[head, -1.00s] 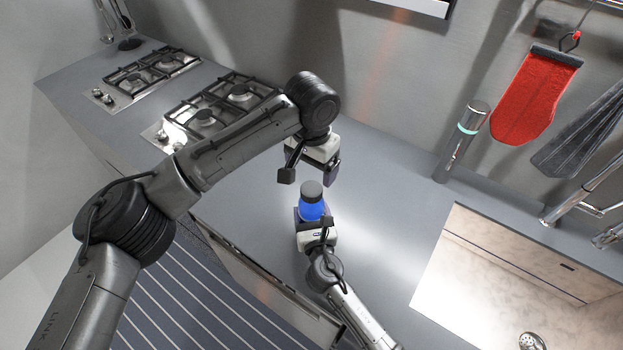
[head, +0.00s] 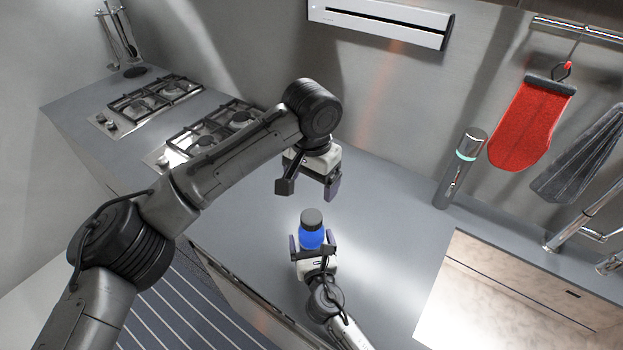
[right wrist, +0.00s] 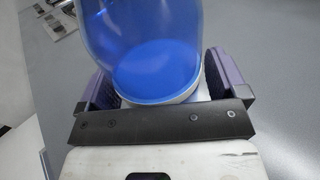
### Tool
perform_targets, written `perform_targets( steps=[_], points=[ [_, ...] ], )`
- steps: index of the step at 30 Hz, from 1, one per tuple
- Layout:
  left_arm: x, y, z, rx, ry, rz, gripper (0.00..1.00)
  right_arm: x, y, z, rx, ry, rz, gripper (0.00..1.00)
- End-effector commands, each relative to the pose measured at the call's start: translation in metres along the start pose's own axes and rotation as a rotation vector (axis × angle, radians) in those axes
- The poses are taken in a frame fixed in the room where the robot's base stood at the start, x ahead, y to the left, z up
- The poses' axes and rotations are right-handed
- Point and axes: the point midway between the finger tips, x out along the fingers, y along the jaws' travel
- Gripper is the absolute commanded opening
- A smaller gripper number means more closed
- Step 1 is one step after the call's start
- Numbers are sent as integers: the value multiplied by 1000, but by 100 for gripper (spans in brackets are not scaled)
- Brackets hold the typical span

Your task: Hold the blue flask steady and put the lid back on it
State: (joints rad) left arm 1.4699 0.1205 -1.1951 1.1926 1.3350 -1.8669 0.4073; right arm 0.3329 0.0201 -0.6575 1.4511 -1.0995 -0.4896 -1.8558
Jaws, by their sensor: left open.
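The blue flask (head: 312,238) stands upright on the grey counter, with the dark grey lid (head: 311,217) sitting on its top. My right gripper (head: 312,246) is around the flask's lower part. Its fingers look spread wide, one on each side, and in the right wrist view the flask's blue body (right wrist: 150,55) and pale base are between the purple fingers. Any contact with the pads is hard to tell. My left gripper (head: 308,190) is open and empty, above and beyond the lid, apart from it.
A tall grey cylinder with a teal band (head: 460,168) stands at the back right. A red mitt (head: 530,122) hangs on the wall. The counter around the flask is clear.

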Motion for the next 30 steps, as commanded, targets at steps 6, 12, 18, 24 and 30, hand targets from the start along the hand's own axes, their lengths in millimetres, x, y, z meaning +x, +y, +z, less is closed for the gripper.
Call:
perform_targets(
  steps=[6, 12, 18, 24, 30],
  points=[
    [0, 0, 0, 0, 0, 0, 84, 0, 0, 0, 0, 0, 0, 98],
    [-2, 0, 0, 0, 0, 0, 84, -7, 0, 0, 0, 0, 0, 98],
    [-8, 0, 0, 0, 0, 0, 84, -39, 0, 0, -1, 2, 1, 98],
    [-13, 0, 0, 0, 0, 0, 84, -80, 0, 0, 0, 2, 1, 98],
    [-15, 0, 0, 0, 0, 0, 84, -112, 0, 0, 1, 1, 1, 98]
  ],
)
